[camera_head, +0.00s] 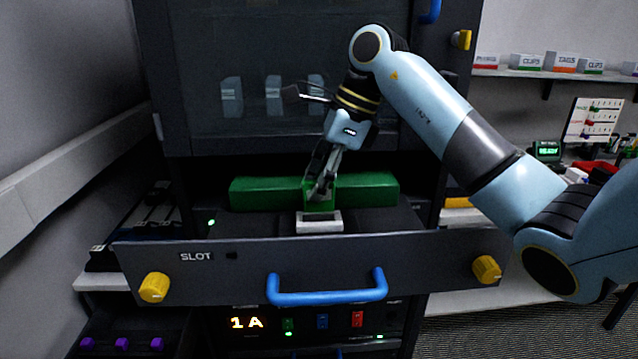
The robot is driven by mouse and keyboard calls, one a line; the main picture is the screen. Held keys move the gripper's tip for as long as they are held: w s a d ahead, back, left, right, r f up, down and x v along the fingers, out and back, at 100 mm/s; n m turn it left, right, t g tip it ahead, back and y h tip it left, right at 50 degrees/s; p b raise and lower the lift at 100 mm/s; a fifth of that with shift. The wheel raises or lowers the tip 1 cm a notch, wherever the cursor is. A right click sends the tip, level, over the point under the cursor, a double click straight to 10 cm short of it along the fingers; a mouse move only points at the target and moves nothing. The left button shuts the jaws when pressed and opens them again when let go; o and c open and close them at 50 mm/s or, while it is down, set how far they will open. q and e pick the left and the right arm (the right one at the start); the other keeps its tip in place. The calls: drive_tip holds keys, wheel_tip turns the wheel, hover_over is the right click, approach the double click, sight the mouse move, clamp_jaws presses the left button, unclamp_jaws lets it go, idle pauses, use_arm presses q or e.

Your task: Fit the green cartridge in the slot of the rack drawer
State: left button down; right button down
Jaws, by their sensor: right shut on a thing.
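The green cartridge (362,190) is a long green block lying crosswise over the open rack drawer (212,258). My right gripper (320,192) reaches down from above and is shut on the cartridge near its middle; the fingers hide part of it. A pale slot block (318,222) stands in the drawer just below and in front of the cartridge's middle. I cannot tell whether the cartridge touches it. The drawer front bears the label SLOT, a blue handle (327,292) and yellow knobs at both ends. My left gripper is not in view.
The dark cabinet (275,60) rises behind the drawer. A yellow knob (153,288) sticks out at the drawer's left end, another (487,269) at its right. Below is a panel (320,323) reading 1 A. Shelves with labelled boxes (563,62) stand at the right.

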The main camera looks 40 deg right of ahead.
drive_tip(key=shift+b, duration=0.3)
idle(0.6)
drive_tip(key=shift+f+b, duration=1.4)
drive_tip(key=shift+b, duration=0.4)
idle(1.5)
drive_tip(key=c, duration=1.1)
unclamp_jaws()
drive_tip(key=shift+c, duration=0.2)
drive_tip(key=shift+o, duration=0.2)
drive_tip(key=o, duration=0.4)
drive_tip(key=shift+o, duration=0.2)
drive_tip(key=shift+r, duration=0.1)
